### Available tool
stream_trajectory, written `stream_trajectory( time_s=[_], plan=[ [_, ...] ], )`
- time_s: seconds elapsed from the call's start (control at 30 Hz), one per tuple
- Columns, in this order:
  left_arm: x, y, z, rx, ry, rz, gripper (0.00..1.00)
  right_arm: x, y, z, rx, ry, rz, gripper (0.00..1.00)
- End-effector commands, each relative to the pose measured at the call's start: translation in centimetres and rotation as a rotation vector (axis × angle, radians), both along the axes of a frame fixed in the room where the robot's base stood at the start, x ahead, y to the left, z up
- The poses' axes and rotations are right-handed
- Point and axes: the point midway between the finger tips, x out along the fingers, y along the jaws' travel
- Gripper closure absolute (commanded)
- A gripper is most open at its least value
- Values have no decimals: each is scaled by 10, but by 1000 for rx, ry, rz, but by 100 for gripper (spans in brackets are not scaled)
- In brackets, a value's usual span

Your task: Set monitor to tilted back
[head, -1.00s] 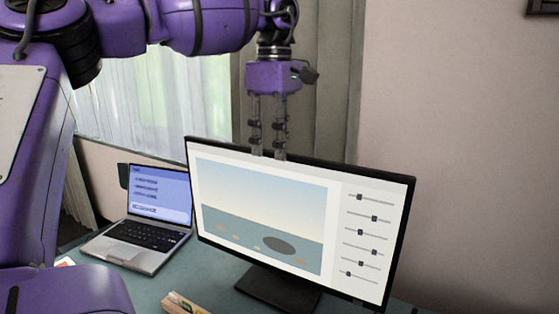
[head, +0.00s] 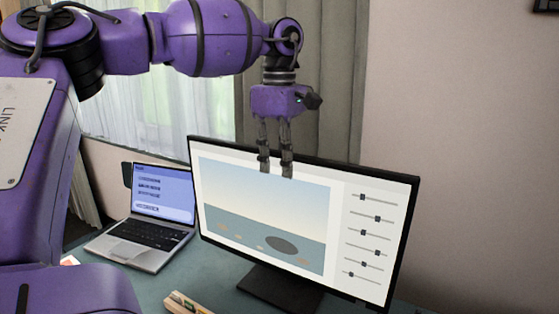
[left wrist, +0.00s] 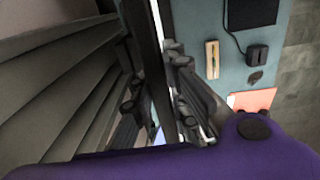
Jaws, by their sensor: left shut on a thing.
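The monitor (head: 374,232) stands on the teal desk on a dark base (head: 275,290), its lit screen facing me. It looks close to upright; its exact tilt is hard to judge. My left gripper (head: 276,174) comes down from above onto the left-middle of the monitor's top edge and is shut on it. Its fingertips show overlapping the upper screen. In the left wrist view the monitor's thin dark edge (left wrist: 148,45) runs between the fingers; the contact is partly hidden. My right gripper is in neither view.
An open laptop (head: 148,242) stands left of the monitor. A small wooden-looking item (head: 185,303) lies on the desk in front. The left wrist view shows a dark box with a cable (left wrist: 257,56) and an orange item (left wrist: 250,100). Curtains (head: 330,80) hang behind the monitor.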

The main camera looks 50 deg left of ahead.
Motion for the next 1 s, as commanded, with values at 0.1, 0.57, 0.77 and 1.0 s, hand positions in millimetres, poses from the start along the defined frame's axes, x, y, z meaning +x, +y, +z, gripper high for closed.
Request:
stream_trajectory(
  time_s=[0.1,0.57,0.77,1.0],
  plan=[
    [0,0,0,0,0,0,100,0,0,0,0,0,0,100],
    [40,13,4,9,-6,3,100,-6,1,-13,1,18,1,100],
    [46,15,4,6,-10,0,100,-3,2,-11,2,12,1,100],
    [46,16,3,6,-9,1,76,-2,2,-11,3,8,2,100]
  ],
)
